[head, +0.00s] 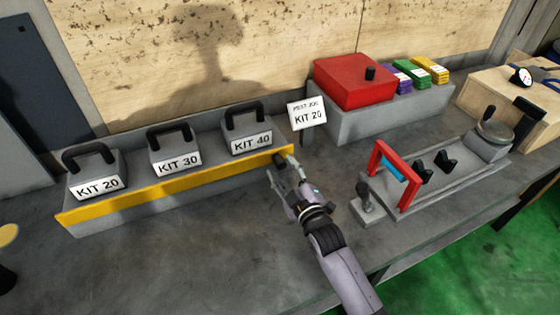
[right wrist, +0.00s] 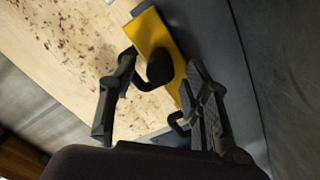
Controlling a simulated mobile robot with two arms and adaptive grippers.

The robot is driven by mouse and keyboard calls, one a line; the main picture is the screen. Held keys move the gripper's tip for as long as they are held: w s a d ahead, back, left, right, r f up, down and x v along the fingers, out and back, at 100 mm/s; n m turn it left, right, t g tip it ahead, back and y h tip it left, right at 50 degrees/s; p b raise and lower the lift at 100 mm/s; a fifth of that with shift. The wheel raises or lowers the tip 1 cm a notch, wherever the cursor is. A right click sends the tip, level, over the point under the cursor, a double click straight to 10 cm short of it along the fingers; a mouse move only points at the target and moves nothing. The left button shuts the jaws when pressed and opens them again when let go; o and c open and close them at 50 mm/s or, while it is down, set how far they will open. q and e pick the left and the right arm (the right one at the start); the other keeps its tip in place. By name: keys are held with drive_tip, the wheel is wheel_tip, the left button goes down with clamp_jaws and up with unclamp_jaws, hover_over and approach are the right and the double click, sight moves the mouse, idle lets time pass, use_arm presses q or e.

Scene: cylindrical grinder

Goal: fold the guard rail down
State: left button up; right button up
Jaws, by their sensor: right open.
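The guard rail (head: 180,187) is a long yellow bar along the front of the grey kit shelf, standing up before the lower part of the kits. A black knob (head: 279,158) sits at its right end. My right gripper (head: 282,167) is open at that end. In the right wrist view the yellow rail (right wrist: 154,32) runs behind the fingers, and the black knob (right wrist: 159,69) shows between the two open fingers (right wrist: 161,62). I cannot tell whether either finger touches it. My left gripper is not in view.
Kits 20 (head: 97,180), 30 (head: 175,155) and 40 (head: 249,135) stand behind the rail. A "KIT 20" sign (head: 307,114) stands right of the shelf. A fixture with a red frame (head: 381,158) is right of my arm. The bench before the rail is clear.

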sight(282, 167)
drive_tip(key=shift+x, duration=1.55)
clamp_jaws()
